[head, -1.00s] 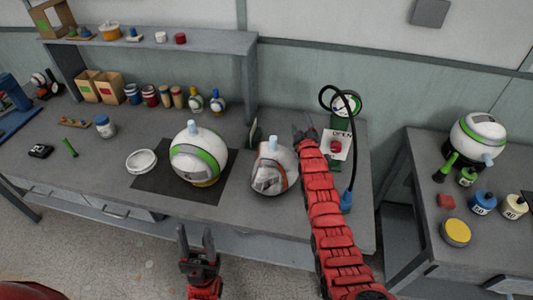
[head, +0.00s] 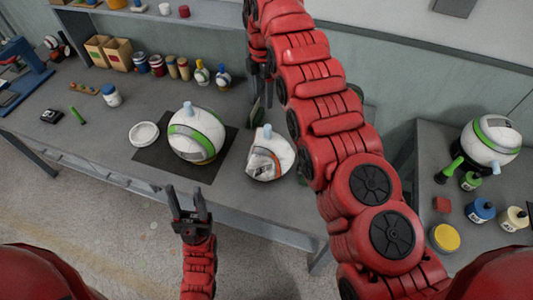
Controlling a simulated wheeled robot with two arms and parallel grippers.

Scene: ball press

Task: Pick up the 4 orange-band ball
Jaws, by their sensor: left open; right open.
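The orange-band ball (head: 264,166) is white with grey and orange-red markings and a pale blue cap on top. It sits on the grey bench, right of the dark mat (head: 155,158). My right gripper (head: 262,88) is open, above and behind the ball in the picture, apart from it and partly hidden by my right arm. My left gripper (head: 186,190) is open and empty, in front of the bench's front edge, with its fingers pointing up in the picture. The green-band ball (head: 210,127) stands on the dark mat.
Bottles (head: 223,76), cans and boxes (head: 116,54) line the back. Another green-band ball (head: 490,140) and jars (head: 480,210) stand on the right table. My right arm hides the bench's right end.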

